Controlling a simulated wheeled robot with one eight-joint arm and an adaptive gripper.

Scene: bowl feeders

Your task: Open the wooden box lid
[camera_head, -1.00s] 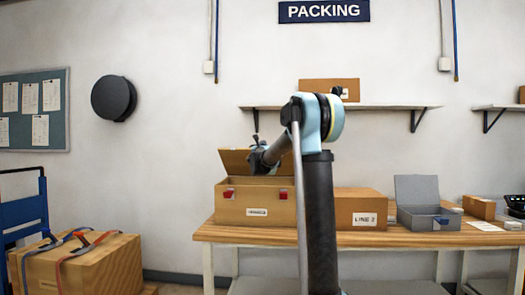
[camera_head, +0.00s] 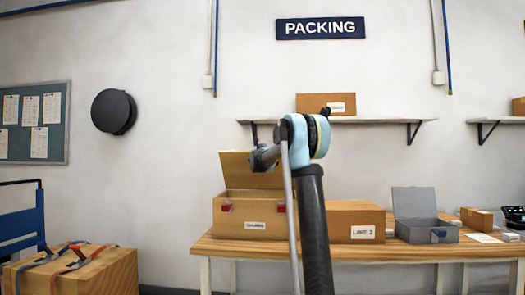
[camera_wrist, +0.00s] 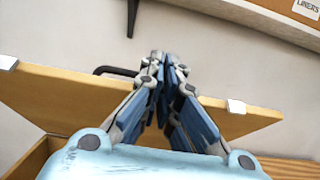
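The wooden box (camera_head: 222,218) stands on the workbench in the head view, with red latches on its front. Its lid (camera_head: 236,170) is raised, standing up steeply at the back. In the wrist view the lid (camera_wrist: 60,95) runs across behind my gripper (camera_wrist: 167,62), with a dark handle (camera_wrist: 112,71) at its edge and light metal pieces near both ends. My gripper's fingers are drawn together at the tips, in front of the lid near the handle. No held object shows between them; whether they touch the lid or handle is unclear. My arm hides the fingers in the head view.
A closed "LINE 2" carton (camera_head: 345,212) stands right of the box, then an open grey metal box (camera_head: 413,228). A shelf (camera_head: 380,121) with a carton is on the wall above. A strapped wooden crate (camera_head: 100,272) and blue cart (camera_head: 22,225) are at left.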

